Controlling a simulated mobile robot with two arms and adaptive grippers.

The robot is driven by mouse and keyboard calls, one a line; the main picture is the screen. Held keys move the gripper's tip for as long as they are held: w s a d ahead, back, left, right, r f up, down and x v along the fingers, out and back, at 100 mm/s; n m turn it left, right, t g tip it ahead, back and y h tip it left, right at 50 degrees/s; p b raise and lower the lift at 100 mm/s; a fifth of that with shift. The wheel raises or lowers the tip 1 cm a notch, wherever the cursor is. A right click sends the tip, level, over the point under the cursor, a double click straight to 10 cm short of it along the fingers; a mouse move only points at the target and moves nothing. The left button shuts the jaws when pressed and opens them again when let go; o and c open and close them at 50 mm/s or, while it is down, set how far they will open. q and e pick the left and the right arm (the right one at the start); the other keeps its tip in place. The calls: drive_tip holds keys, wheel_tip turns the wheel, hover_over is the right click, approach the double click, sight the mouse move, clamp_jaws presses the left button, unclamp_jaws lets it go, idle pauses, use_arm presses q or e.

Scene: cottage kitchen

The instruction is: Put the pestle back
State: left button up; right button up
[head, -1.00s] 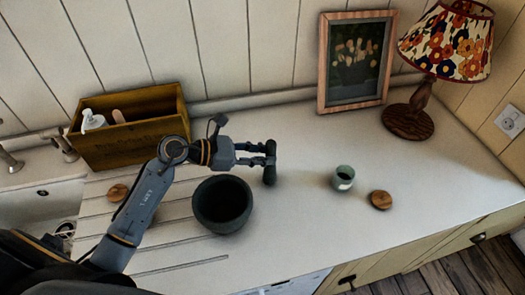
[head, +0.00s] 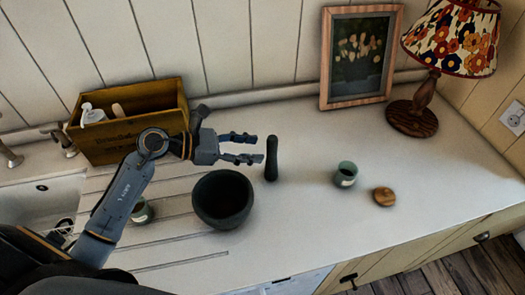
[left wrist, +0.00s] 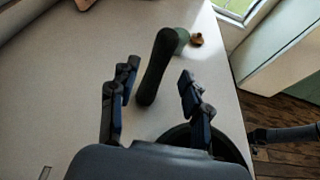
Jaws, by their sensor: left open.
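The pestle (head: 271,158) is a dark rod that appears to stand upright on the pale counter, right of the mortar. The mortar (head: 222,200) is a dark round bowl; nothing shows inside it. My left gripper (head: 258,148) is open just left of the pestle, its fingers pointing at it. In the left wrist view the pestle (left wrist: 157,65) shows between the spread fingers (left wrist: 160,72), with a gap to each side. The mortar's dark rim (left wrist: 228,150) is partly hidden behind the right-hand finger there.
A green cup (head: 346,174) and a wooden lid (head: 384,196) lie to the right. Another green cup (head: 143,211) is partly behind my arm. A wooden box (head: 130,125), a picture frame (head: 361,57) and a lamp (head: 412,116) line the back.

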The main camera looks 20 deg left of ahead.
use_arm(q)
drive_tip(key=b+v, duration=0.2)
drive_tip(key=v, duration=0.6)
drive_tip(key=shift+s+f, duration=0.1)
drive_tip(key=shift+f, duration=0.05)
